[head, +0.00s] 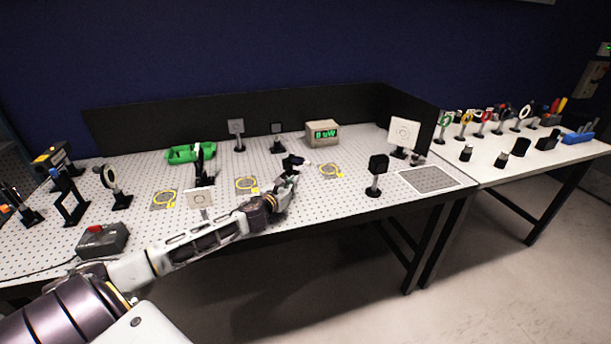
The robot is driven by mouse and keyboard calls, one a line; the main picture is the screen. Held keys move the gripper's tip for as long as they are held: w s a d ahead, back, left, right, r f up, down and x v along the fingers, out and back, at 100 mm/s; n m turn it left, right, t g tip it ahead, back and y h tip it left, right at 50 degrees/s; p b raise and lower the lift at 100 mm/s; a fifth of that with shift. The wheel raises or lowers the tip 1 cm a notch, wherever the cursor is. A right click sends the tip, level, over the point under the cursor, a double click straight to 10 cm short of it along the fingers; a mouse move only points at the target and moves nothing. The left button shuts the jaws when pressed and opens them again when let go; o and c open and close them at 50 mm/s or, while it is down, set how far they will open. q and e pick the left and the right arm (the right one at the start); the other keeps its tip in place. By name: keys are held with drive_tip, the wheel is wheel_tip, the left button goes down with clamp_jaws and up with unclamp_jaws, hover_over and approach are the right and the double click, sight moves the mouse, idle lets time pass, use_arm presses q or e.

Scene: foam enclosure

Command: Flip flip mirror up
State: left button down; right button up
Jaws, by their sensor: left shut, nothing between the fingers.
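My left arm reaches in from the lower left over the perforated optical table (140,210). Its gripper (292,163) is shut and empty over the middle of the table, between two yellow ring marks. A small dark and pale part (300,169) shows right at the fingers; it may be the flip mirror, but it is too small and covered to tell whether it is up or down, or touched. A dark upright mount (204,165) stands left of the gripper. My right gripper is not in view.
A display box (322,133) reading in green stands behind the gripper. A dark square-headed post (376,175) and a white target plate (404,133) stand to the right. A green tray (180,154), a red-button box (103,239) and several mounts are left. A black wall (340,107) backs the table.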

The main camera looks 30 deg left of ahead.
sight(299, 161)
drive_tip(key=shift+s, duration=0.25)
use_arm(q)
drive_tip(key=shift+w, duration=0.25)
drive_tip(key=shift+w+a+f, duration=0.1)
drive_tip(key=shift+w+f, duration=0.1)
drive_tip(key=shift+w, duration=1.1)
drive_tip(key=shift+w+a+f, duration=0.1)
drive_tip(key=shift+w+f, duration=0.05)
drive_tip(key=shift+w, duration=0.75)
drive_tip(key=shift+w+a+f, duration=0.1)
drive_tip(key=shift+w+f, duration=0.05)
drive_tip(key=shift+w, duration=0.75)
drive_tip(key=shift+w+f, duration=0.15)
drive_tip(key=shift+w, duration=1.25)
drive_tip(key=shift+w+f, duration=0.1)
drive_tip(key=shift+w, duration=0.1)
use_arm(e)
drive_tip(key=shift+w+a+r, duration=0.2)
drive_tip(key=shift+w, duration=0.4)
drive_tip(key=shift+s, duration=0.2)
